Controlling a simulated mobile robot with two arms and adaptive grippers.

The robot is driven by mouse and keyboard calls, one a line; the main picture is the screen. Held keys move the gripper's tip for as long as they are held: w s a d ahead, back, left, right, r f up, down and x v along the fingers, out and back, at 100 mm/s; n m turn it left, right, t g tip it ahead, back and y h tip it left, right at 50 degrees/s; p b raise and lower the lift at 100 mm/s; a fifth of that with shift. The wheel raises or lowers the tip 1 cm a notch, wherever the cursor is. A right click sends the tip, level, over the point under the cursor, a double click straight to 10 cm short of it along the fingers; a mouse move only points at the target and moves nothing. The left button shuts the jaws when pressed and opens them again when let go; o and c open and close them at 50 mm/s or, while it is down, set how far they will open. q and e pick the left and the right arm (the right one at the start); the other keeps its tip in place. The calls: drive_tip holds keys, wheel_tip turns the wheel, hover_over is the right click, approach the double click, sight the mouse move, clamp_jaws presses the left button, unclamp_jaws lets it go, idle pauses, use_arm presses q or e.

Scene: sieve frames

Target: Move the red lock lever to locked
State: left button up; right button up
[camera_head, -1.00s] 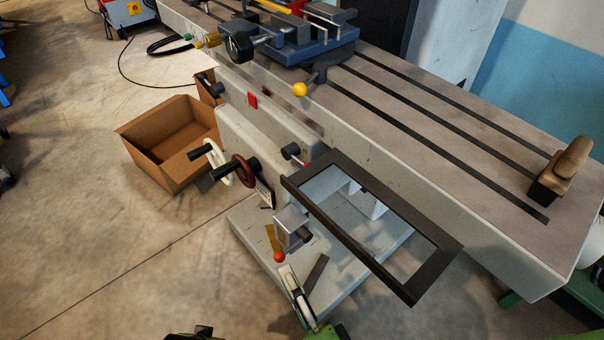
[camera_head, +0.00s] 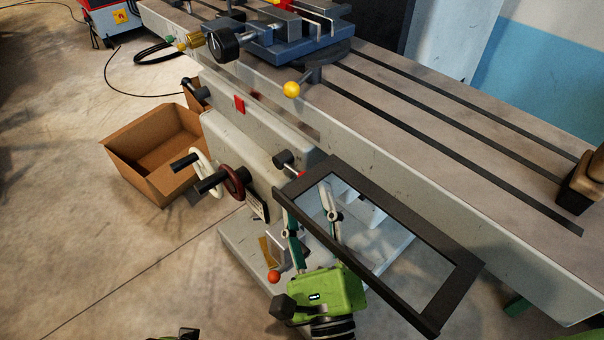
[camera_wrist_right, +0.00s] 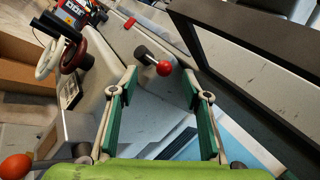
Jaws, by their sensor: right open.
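The red lock lever (camera_head: 288,163) is a short dark cylinder with a red ball end on the machine's front face, beside the dark frame's upper left corner. In the right wrist view, its red ball (camera_wrist_right: 164,68) shows just beyond my fingertips. My right gripper (camera_head: 306,198) has a green body and two spread fingers, with nothing between them. It is just below and in front of the lever, apart from it as far as I can tell. In the right wrist view, the gripper (camera_wrist_right: 159,80) points toward the red ball.
A dark rectangular frame (camera_head: 455,290) juts out close to the right of my right gripper. Handwheels with black handles (camera_head: 233,182) are to the left. An orange-red ball knob (camera_head: 273,277) is low beside the gripper body. A cardboard box (camera_head: 150,185) stands on the floor.

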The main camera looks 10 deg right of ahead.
use_arm(q)
drive_tip(key=shift+s+f+p, duration=0.2)
drive_tip(key=shift+f+p, duration=0.2)
drive_tip(key=shift+f, duration=1.55)
use_arm(e)
drive_tip(key=shift+x, duration=2.3)
